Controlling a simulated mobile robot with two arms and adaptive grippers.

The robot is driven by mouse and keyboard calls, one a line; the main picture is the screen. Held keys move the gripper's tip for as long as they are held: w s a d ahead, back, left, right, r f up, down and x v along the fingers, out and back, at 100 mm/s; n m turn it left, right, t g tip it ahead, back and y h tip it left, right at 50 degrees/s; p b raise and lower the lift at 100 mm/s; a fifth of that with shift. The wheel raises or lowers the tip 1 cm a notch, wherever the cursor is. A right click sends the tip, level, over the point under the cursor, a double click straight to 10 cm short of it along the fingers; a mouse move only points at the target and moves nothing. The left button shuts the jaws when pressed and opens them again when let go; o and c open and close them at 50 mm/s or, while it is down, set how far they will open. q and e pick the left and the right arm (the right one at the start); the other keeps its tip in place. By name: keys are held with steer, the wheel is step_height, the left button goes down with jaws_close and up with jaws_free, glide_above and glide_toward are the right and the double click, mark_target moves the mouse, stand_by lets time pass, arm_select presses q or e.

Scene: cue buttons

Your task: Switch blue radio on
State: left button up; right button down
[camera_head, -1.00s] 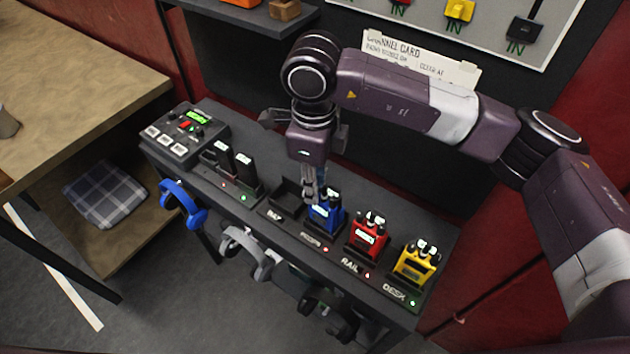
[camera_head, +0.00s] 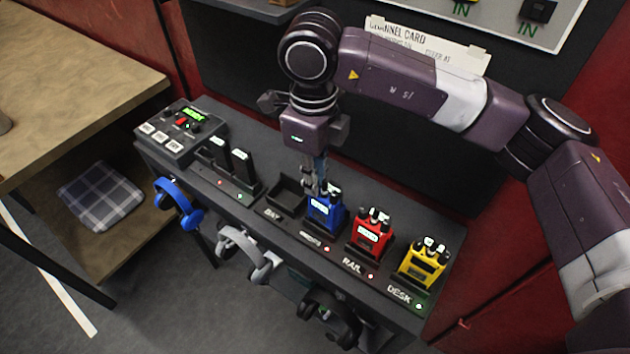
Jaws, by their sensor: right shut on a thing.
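The blue radio (camera_head: 323,220) stands upright in its slot on the dark rack, between an empty slot and the red radio (camera_head: 368,239). Its front display is lit. A red light (camera_head: 327,248) shows on the rack in front of it. My right gripper (camera_head: 316,189) points down over the blue radio's top and is shut at its left side, on what appears to be a top knob. The fingers hide part of the radio's top. My left gripper is not in view.
The yellow radio (camera_head: 423,264) stands to the right of the red one. An empty slot (camera_head: 288,194) is to the left. A control box (camera_head: 178,133) sits at the rack's left end. Blue headphones (camera_head: 178,205) and grey headphones (camera_head: 243,250) hang from the front edge.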

steer(key=c, duration=2)
jaws_free()
steer(key=shift+o, duration=0.2)
step_height(320, 180, up, 12)
steer(key=shift+s, duration=0.15)
steer(key=shift+a, duration=0.15)
